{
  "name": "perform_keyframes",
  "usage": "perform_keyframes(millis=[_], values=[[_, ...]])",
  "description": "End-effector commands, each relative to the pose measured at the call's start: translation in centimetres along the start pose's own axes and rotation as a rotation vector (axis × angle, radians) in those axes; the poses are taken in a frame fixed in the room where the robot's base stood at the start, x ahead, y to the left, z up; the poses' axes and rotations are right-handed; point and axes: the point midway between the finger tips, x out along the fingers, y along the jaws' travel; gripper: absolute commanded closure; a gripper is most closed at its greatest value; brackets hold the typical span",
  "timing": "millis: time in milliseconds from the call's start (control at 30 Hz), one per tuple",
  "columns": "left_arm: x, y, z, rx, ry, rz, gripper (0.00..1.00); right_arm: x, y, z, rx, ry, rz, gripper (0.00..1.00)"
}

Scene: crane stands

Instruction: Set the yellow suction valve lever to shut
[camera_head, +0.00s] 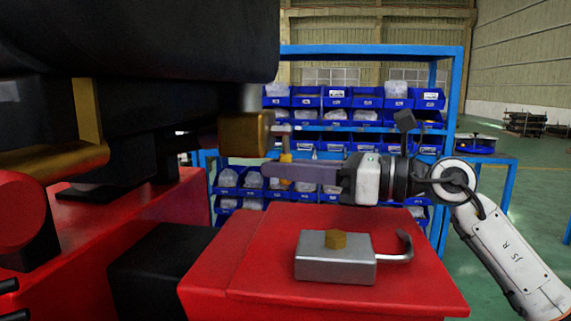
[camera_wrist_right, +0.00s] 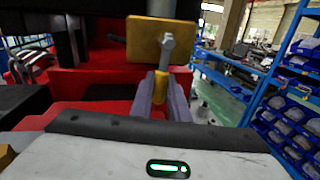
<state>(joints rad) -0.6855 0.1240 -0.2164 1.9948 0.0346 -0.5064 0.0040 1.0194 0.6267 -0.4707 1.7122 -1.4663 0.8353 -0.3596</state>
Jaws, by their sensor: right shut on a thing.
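The yellow suction valve lever (camera_head: 286,157) shows as a small yellow piece at the fingers of my right gripper (camera_head: 272,170) in the head view. In the right wrist view the lever (camera_wrist_right: 160,80) sits between the two grey fingertips of my right gripper (camera_wrist_right: 160,98), which is shut on it. The fingers hide much of the lever. A brass valve block (camera_head: 242,135) with a grey pin (camera_wrist_right: 167,48) on its face is just beyond the fingertips. My left gripper is not in view.
A red stand (camera_head: 260,265) below my right arm carries a grey metal box (camera_head: 335,268) with a brass knob and a curved handle. Large black machinery (camera_head: 140,40) fills the upper left. A blue rack (camera_head: 373,50) with bins stands behind.

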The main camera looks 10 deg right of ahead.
Motion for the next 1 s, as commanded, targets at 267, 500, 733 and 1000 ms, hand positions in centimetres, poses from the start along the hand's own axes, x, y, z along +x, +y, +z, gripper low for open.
perform_keyframes(millis=[267, 500, 733, 1000], values=[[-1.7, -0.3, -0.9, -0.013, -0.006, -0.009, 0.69, -0.2, 1.1, 0.4, 0.182, 0.038, -0.001, 1.0], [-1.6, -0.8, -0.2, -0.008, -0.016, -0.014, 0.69, -0.2, 1.1, 0.1, 0.193, 0.039, -0.001, 1.0], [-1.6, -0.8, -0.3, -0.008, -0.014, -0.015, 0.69, -0.2, 1.1, 0.1, 0.192, 0.038, 0.0, 0.66], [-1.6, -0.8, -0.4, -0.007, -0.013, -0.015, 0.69, -0.3, 1.1, 0.1, 0.192, 0.039, -0.001, 0.66]])
